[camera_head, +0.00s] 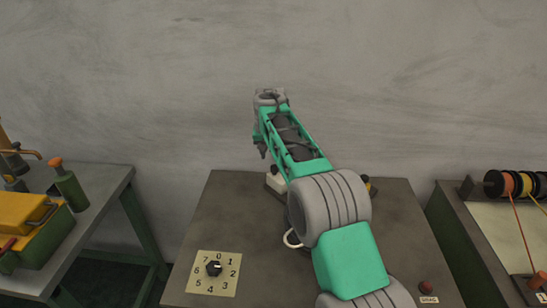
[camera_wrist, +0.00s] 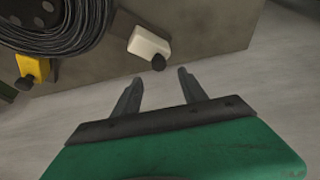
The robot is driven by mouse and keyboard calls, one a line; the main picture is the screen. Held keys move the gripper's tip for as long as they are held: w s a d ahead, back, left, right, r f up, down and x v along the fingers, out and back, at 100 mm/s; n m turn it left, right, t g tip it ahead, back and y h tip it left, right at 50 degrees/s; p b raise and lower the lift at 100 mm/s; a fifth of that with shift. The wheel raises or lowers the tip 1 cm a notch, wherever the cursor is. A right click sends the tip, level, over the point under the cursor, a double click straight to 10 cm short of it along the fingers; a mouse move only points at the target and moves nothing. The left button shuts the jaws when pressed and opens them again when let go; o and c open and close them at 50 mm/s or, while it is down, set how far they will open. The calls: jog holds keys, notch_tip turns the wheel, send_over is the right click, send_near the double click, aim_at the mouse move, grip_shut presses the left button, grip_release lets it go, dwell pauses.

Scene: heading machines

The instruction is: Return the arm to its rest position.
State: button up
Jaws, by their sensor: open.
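My arm reaches up and over the middle grey table in the head view, held above its surface. My gripper (camera_head: 262,150) is at its far end, its small dark fingers pointing down near the table's back edge. In the wrist view my gripper (camera_wrist: 158,88) has two dark fingers spread apart with nothing between them. A white block with a black knob (camera_wrist: 148,43) is beyond the fingertips and apart from them. The same white block (camera_head: 276,183) shows partly behind my arm in the head view.
The middle table (camera_head: 225,215) carries a numbered dial panel (camera_head: 214,273), a red button (camera_head: 426,287) and a yellow block (camera_wrist: 34,68). A left bench (camera_head: 100,190) holds a yellow-green box (camera_head: 30,225) and a green bottle (camera_head: 70,188). Wire spools (camera_head: 512,184) stand at right. A wall is behind.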

jog(key=s+d+r+n, duration=0.1)
jog(key=s+d+r, duration=0.3)
jog(key=s, duration=0.6)
jog(key=s+d+r, duration=0.3)
jog(key=s+d, duration=0.2)
jog(key=s, duration=0.4)
jog(key=s+d+f, duration=0.1)
jog(key=s+f, duration=0.3)
jog(key=s, duration=0.6)
jog(key=s+d+f+g, duration=0.1)
jog(key=s+f, duration=0.3)
jog(key=s, duration=0.7)
jog(key=shift+s+d+f+n, duration=0.15)
jog(key=shift+s+d+n, duration=0.1)
jog(key=shift+d+n, duration=0.2)
jog(key=shift+d, duration=0.1)
jog(key=shift+c, duration=0.3)
